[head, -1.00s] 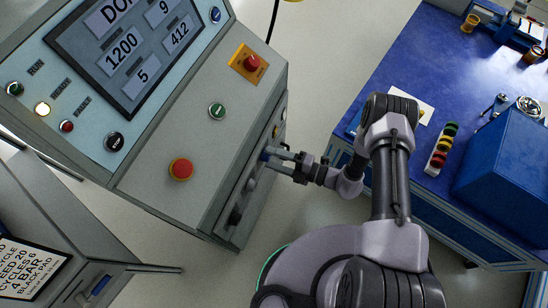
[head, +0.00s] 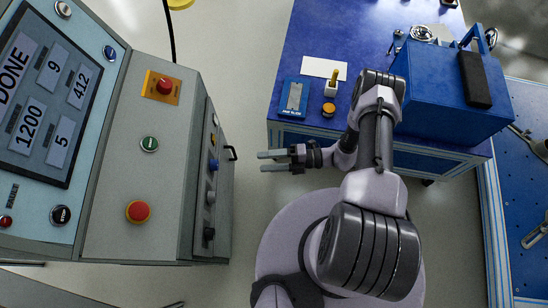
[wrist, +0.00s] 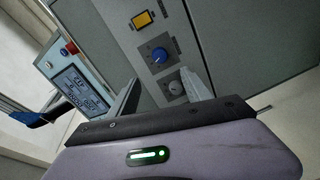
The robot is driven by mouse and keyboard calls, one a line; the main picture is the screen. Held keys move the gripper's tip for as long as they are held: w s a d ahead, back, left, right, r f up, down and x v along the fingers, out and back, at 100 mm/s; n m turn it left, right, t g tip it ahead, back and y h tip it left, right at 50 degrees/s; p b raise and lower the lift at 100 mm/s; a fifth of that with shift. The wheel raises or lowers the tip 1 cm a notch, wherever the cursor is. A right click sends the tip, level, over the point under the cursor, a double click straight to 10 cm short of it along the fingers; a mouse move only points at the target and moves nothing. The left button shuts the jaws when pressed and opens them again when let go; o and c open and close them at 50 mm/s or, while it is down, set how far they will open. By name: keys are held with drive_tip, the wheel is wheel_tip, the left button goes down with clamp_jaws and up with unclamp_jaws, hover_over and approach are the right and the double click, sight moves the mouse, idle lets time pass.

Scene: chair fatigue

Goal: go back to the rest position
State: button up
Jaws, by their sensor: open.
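My gripper (head: 283,161) is open and empty in the head view. It hangs over the floor gap between the grey control console (head: 160,205) and the blue workbench (head: 322,40), its fingers pointing left at the console's side. In the wrist view, the gripper's fingers (wrist: 165,95) are spread apart, and a blue knob (wrist: 159,55) on a grey panel shows beyond them. The blue knob also shows on the console's side in the head view (head: 214,165), apart from the fingertips.
A black handle (head: 231,153) sticks out of the console's side. A blue handheld device (head: 294,97), an orange-topped button (head: 329,109) and a blue toolbox (head: 445,95) are on the workbench. A blue perforated table (head: 525,200) stands at the right. The floor gap is clear.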

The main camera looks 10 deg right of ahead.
drive_tip(key=shift+s+d, duration=0.2)
drive_tip(key=shift+d, duration=1)
